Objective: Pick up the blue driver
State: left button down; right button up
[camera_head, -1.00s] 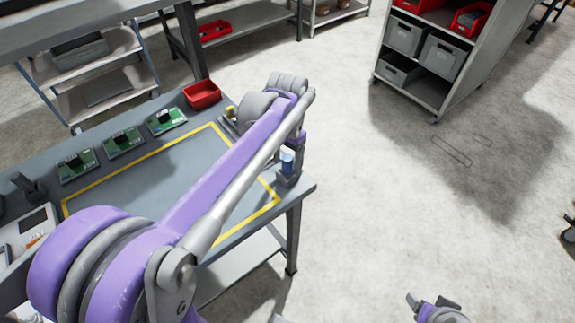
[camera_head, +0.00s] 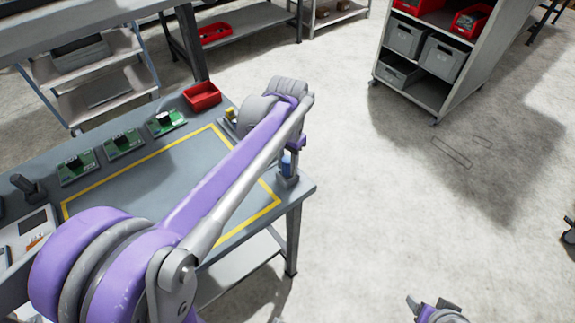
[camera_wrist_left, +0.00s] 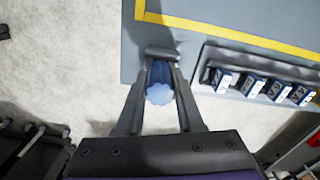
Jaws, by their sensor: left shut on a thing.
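The blue driver (camera_head: 286,164) stands at the near right corner of the workbench, in or against a small grey holder (camera_head: 288,181). In the left wrist view the driver (camera_wrist_left: 159,92) shows a pale blue rounded end between the two fingers. My left gripper (camera_wrist_left: 160,85) is shut on it; the fingers lie along both its sides. In the head view my left gripper (camera_head: 293,158) points down at the bench corner, partly hidden by my arm. My right gripper (camera_head: 433,307) shows only in part at the bottom edge, away from the bench, and its opening is unclear.
The workbench (camera_head: 135,192) has a yellow-taped area, several green boards at its back and a red bin (camera_head: 202,96). The left wrist view shows a grey rack (camera_wrist_left: 262,70) with several blue-and-white items beside the gripper. Open floor lies right of the bench.

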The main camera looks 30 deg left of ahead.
pick_arm(q)
jog(key=shift+r, duration=0.15)
notch_tip(320, 180, up, 10)
jog(key=shift+f+p, duration=0.1)
jog(key=shift+p, duration=0.2)
pick_arm(e)
jog(key=shift+w+r, duration=0.1)
jog(key=shift+r, duration=0.3)
pick_arm(q)
jog(key=c, duration=1.2)
grip_release()
grip_shut()
notch_tip(320, 180, up, 5)
jog(key=p, duration=0.3)
jog(key=shift+w, duration=0.1)
pick_arm(e)
jog(key=r, duration=0.1)
jog(key=w+r, duration=0.1)
jog(key=r, duration=0.2)
jog(key=shift+w, duration=0.3)
